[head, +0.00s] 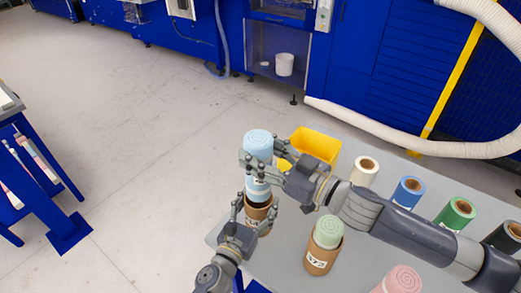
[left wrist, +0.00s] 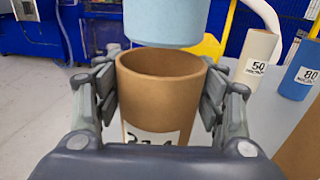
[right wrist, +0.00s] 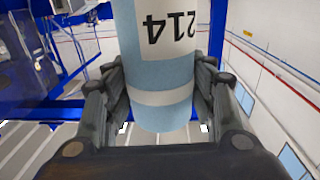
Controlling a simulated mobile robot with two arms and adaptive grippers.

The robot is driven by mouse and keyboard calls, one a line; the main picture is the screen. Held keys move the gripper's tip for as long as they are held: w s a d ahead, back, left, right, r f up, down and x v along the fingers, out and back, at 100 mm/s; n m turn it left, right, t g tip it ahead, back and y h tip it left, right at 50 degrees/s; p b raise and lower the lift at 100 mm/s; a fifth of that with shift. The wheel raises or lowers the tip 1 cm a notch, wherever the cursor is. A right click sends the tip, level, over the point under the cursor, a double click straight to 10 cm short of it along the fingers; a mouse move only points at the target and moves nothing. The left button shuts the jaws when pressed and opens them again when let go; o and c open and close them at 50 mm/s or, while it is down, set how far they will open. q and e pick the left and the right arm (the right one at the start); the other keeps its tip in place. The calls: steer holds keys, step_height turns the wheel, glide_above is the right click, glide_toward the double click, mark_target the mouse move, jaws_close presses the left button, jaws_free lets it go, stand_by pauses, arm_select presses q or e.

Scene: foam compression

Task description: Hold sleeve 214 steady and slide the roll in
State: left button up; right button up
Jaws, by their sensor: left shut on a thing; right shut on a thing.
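A brown cardboard sleeve (left wrist: 160,100) stands upright in the left wrist view, its label partly hidden. It also shows in the head view (head: 256,212). My left gripper (head: 252,215) is shut on the sleeve, one finger on each side. A light blue foam roll (head: 257,146) is upright above the sleeve. My right gripper (head: 266,160) is shut on the roll. In the right wrist view the roll (right wrist: 160,75) carries a white label reading 214, upside down. In the left wrist view the roll's lower end (left wrist: 165,22) is over the open sleeve mouth, slightly apart from the rim.
A green roll sits in another sleeve (head: 320,258) on the grey table (head: 285,270), with a pink roll (head: 402,280) at the front. A yellow bin (head: 316,142) is behind.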

steer(key=shift+f, duration=0.3)
stand_by(0.4)
steer(key=shift+f, duration=1.8)
steer(key=shift+f, duration=0.35)
steer(key=shift+f, duration=1.6)
steer(key=shift+f, duration=0.2)
